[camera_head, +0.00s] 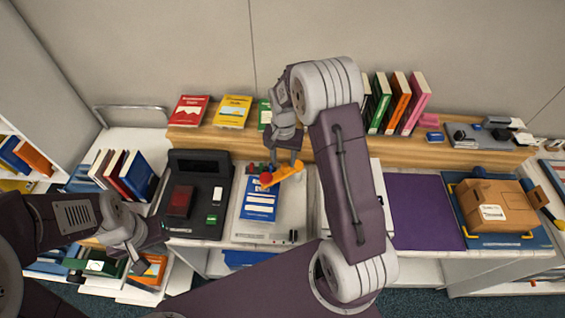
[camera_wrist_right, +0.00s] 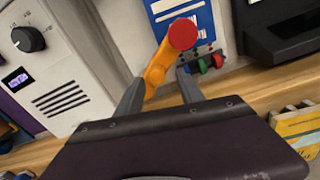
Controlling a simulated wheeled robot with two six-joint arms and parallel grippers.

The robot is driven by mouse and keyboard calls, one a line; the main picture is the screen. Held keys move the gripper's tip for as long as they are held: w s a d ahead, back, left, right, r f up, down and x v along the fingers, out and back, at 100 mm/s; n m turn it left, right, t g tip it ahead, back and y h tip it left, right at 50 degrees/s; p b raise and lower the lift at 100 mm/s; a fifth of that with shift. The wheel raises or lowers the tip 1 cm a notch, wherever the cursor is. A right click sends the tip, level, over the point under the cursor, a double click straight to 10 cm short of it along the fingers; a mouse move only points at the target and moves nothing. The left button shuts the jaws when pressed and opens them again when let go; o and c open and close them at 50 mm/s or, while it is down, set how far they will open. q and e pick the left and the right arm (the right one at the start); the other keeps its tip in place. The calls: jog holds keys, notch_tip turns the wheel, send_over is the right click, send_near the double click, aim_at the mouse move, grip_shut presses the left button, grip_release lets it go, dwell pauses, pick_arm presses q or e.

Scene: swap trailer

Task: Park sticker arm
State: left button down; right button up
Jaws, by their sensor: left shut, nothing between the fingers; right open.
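In the right wrist view the orange arm (camera_wrist_right: 158,66) extends from near the left finger towards the round red knob (camera_wrist_right: 182,34). My right gripper (camera_head: 284,164) is open at the orange arm, its fingers either side of the arm's near part; contact cannot be told. My left gripper (camera_head: 148,246) is shut and empty, low at the left by the black machine.
A black machine (camera_head: 197,185) stands left of the device. A purple mat (camera_head: 427,211) and a brown box (camera_head: 493,206) lie to the right. A wooden shelf (camera_head: 233,136) with books runs behind. Red and green knobs (camera_wrist_right: 207,64) sit close to my right fingers.

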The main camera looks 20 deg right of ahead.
aim_at(282, 171)
jog(key=shift+d+f, duration=0.2)
jog(key=shift+f, duration=0.95)
jog(key=shift+s+d+f, duration=0.2)
jog(key=shift+s, duration=0.05)
jog(key=shift+a, duration=0.15)
jog(key=shift+c, duration=1)
jog(key=shift+w, duration=0.1)
grip_shut()
